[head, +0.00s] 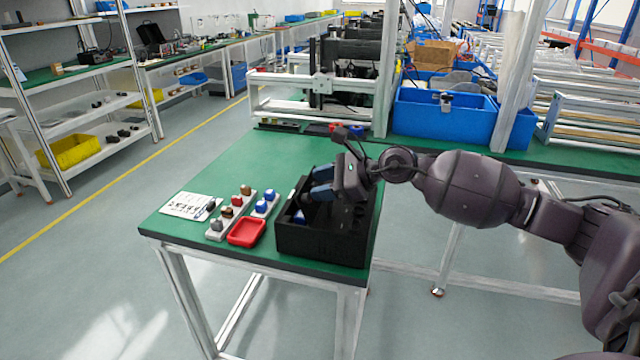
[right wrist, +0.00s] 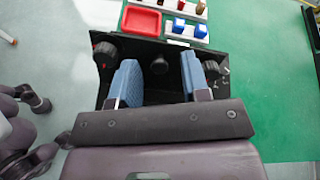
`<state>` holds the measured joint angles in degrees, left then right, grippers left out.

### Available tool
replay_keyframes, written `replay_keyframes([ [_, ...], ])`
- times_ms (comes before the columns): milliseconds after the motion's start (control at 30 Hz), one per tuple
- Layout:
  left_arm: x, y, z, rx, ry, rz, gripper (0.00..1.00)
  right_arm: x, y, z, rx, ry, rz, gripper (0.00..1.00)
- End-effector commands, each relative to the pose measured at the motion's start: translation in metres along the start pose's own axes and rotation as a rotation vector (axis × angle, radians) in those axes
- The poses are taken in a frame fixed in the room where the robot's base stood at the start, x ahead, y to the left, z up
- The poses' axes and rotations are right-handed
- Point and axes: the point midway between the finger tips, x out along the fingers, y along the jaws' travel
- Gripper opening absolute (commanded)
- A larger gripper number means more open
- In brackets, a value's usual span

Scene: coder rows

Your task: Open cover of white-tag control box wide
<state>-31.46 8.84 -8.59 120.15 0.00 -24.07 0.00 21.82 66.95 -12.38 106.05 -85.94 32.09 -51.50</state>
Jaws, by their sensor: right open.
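A black box (head: 310,246) stands at the near right corner of the green table. My right gripper (head: 314,186) reaches over it from the right, with blue fingers apart and nothing seen between them. In the right wrist view my right gripper (right wrist: 158,76) is spread above the box's dark top (right wrist: 140,47), where round dark knobs (right wrist: 160,65) show between and beside the fingers. The arm and gripper hide part of the box. I cannot make out a white tag or the cover's state clearly, nor whether the fingers touch the box. My left gripper is out of view.
A red tray (head: 247,232) and two pale racks with small coloured parts (head: 232,212) lie just left of the box. A white sheet (head: 188,205) lies farther left. Blue bins (head: 440,118) stand behind. The green table (head: 262,158) is mostly clear beyond the box.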

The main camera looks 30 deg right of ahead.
Motion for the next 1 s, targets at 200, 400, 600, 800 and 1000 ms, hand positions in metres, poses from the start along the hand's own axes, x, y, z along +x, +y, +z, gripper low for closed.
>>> replay_keyframes([
  [200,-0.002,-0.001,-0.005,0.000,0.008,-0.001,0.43,-0.031,0.000,0.001,0.000,0.002,-0.001,0.43],
  [400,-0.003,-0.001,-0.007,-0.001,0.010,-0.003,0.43,-0.061,0.000,0.001,0.000,0.001,0.000,0.43],
  [600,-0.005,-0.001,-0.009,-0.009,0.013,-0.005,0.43,-0.086,-0.001,0.002,-0.001,0.000,-0.002,0.43],
  [800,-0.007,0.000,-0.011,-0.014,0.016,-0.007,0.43,-0.099,0.000,0.001,-0.001,0.001,0.000,0.43],
  [1000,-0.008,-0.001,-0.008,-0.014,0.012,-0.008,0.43,-0.102,0.000,0.001,-0.002,0.000,0.000,0.43],
])
